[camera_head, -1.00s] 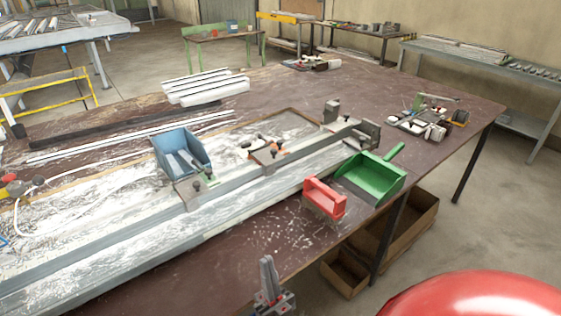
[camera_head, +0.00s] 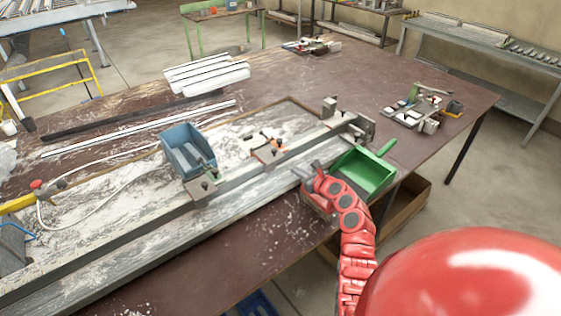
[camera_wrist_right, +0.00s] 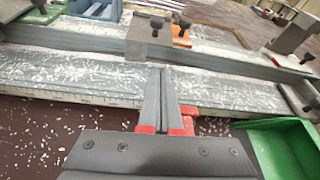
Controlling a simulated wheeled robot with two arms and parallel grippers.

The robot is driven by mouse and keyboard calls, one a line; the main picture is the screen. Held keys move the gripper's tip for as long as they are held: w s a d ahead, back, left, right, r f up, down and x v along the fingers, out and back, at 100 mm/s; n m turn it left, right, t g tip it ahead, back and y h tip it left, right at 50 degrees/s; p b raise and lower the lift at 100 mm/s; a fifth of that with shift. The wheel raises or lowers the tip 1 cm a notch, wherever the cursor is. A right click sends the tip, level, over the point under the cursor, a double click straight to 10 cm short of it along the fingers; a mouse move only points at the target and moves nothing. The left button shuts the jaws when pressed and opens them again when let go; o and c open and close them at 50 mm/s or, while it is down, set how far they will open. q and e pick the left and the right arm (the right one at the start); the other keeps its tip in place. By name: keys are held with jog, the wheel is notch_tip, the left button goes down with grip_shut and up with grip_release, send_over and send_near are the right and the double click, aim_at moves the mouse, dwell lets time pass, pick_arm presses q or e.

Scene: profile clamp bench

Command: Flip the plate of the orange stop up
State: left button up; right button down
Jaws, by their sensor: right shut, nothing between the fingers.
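The orange stop (camera_head: 274,150) sits on the long metal rail right of the blue bin in the head view. Its grey plate (camera_head: 266,157) lies on the near side of the rail; its exact tilt is hard to judge. In the right wrist view, the orange base (camera_wrist_right: 181,36) with a black knob is at top centre, and the grey plate (camera_wrist_right: 150,40) stands beside it on the left. My right gripper (camera_head: 303,170) is shut and empty, near and right of the stop. In the wrist view its fingertips (camera_wrist_right: 162,72) point at the plate, apart from it. My left gripper is out of view.
A green dustpan (camera_head: 364,172) lies right of my right gripper. A blue bin (camera_head: 188,151) stands behind the rail, left of the stop. Another stop (camera_head: 204,189) sits further left on the rail. An end clamp (camera_head: 354,127) stands at the rail's right end.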

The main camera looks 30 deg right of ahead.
aim_at(268, 154)
jog(key=shift+s+a+r+m+y, duration=0.2)
jog(key=shift+r+m+y, duration=0.1)
jog(key=shift+r+y, duration=0.2)
jog(key=shift+w+f, duration=0.1)
jog(key=shift+f, duration=0.05)
jog(key=b+x, duration=0.2)
jog(key=b, duration=0.1)
jog(key=b+x, duration=0.6)
jog(key=shift+f, duration=0.4)
jog(key=shift+w+b, duration=0.75)
jog(key=shift+w, duration=0.15)
jog(key=shift+r, duration=0.1)
